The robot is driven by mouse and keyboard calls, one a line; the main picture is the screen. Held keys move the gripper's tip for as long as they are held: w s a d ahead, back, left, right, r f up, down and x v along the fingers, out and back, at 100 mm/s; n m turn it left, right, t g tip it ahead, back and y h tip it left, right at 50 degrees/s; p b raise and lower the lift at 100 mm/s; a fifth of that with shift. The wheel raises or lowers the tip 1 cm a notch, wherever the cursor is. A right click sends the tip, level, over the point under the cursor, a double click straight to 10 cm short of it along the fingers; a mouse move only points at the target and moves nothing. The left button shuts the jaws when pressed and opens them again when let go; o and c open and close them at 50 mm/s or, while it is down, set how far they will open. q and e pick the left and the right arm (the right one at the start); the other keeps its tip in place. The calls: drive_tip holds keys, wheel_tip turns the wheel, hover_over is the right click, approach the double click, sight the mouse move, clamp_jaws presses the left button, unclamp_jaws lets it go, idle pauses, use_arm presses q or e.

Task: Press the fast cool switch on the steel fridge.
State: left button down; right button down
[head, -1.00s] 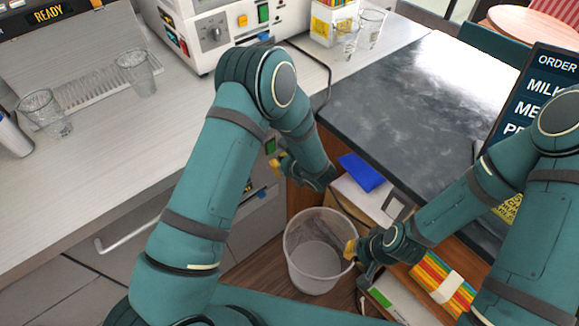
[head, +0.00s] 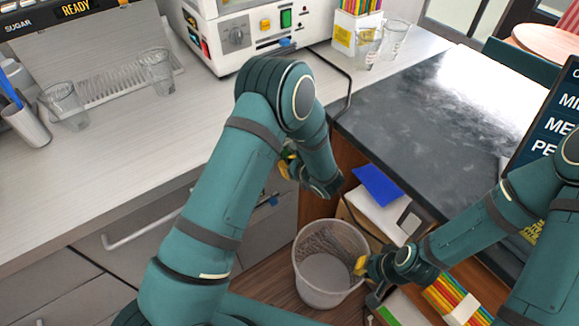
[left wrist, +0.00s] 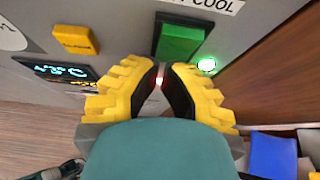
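The steel fridge front (head: 150,240) is below the counter at the left in the head view. In the left wrist view its panel (left wrist: 120,15) carries a green switch (left wrist: 180,38) under a partly cut-off label ending in "COOL" (left wrist: 205,3). A lit green lamp (left wrist: 206,65) is right of the switch. My left gripper (left wrist: 160,75) is empty, its yellow-padded fingers brought together at the tips, just below the switch in that view. I cannot tell if they touch the panel. In the head view my left gripper (head: 288,165) is partly hidden by its arm. My right gripper (head: 362,267) hangs by the bin.
A yellow button (left wrist: 76,40) and a lit display (left wrist: 65,72) are left of the switch. A waste bin (head: 328,275) stands below my left arm. A dark counter (head: 420,120) and a shelf with a blue item (head: 378,185) are to the right.

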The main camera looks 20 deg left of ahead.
use_arm(q)
drive_tip(key=shift+r, duration=0.25)
use_arm(e)
drive_tip(key=shift+r, duration=0.25)
use_arm(q)
drive_tip(key=shift+a+r+p, duration=0.1)
drive_tip(key=shift+r+p, duration=0.35)
drive_tip(key=shift+r, duration=0.3)
use_arm(e)
drive_tip(key=shift+r, duration=0.3)
drive_tip(key=shift+s, duration=0.1)
